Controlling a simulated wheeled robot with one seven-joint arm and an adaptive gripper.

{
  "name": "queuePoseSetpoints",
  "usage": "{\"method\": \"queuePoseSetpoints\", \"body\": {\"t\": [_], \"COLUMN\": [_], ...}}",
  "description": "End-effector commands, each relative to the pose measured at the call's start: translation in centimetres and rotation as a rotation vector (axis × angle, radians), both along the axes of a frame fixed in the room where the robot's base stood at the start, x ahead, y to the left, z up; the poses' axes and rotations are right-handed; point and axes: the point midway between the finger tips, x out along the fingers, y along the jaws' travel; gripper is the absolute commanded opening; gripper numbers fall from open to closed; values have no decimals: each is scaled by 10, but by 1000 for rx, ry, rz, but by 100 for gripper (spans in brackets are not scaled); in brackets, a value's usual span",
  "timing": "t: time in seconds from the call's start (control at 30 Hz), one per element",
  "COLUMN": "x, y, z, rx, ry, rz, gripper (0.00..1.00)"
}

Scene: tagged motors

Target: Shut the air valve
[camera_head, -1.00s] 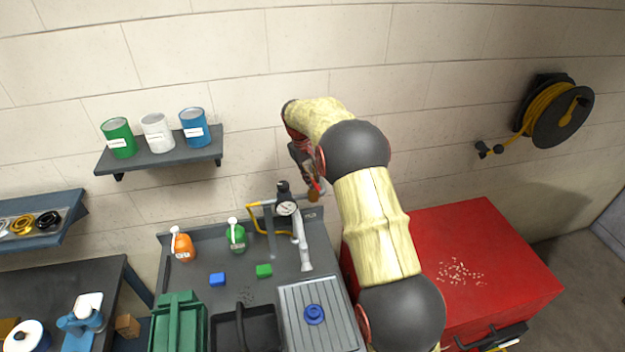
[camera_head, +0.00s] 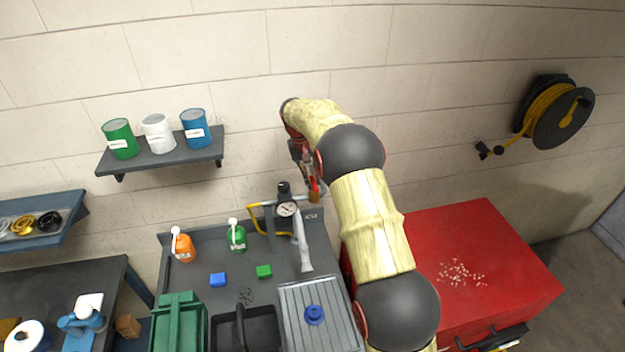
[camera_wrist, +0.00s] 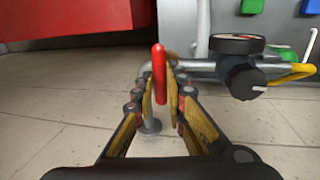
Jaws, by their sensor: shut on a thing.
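The air valve's red lever (camera_wrist: 160,72) stands upright in the wrist view, between the two fingers of my gripper (camera_wrist: 160,94). The fingers are shut on it. In the head view my gripper (camera_head: 309,178) is at the right end of the air pipe, above the brass valve body (camera_head: 313,197). My arm and gripper partly cover the lever there. The pressure gauge (camera_head: 287,209) sits left of the valve on the same line; it also shows in the wrist view (camera_wrist: 237,44), right of the fingers, above a black knob (camera_wrist: 247,83).
A yellow hose (camera_head: 255,214) loops from the regulator. The grey bench (camera_head: 200,262) below carries an orange bottle (camera_head: 183,246), a green bottle (camera_head: 237,236) and small blocks. A red cabinet (camera_head: 500,260) stands to the right. A shelf with cans (camera_head: 160,158) is at upper left.

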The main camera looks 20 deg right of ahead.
Motion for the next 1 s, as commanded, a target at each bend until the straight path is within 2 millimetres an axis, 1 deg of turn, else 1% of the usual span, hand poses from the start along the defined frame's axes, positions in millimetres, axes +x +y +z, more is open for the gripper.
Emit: {"method": "queuePoseSetpoints", "body": {"t": [0.1, 0.13, 0.43, 0.67, 0.77, 0.87, 0.97, 1.0], "x": [2, 2, 1, 0, 1, 2, 2, 3], "y": [0, 0, 0, 0, 0, 2, 5, 7], "z": [3, 3, 1, 1, 3, 12, 28, 37], "rx": [0, 0, -1, 0, 0, -1, 0, 0], "ry": [-6, -6, -3, -1, -2, -4, -5, -6], "rz": [0, 0, 1, 0, 1, 2, 1, 1], "gripper": [0, 15, 32, 32, 32, 32, 32, 32]}}
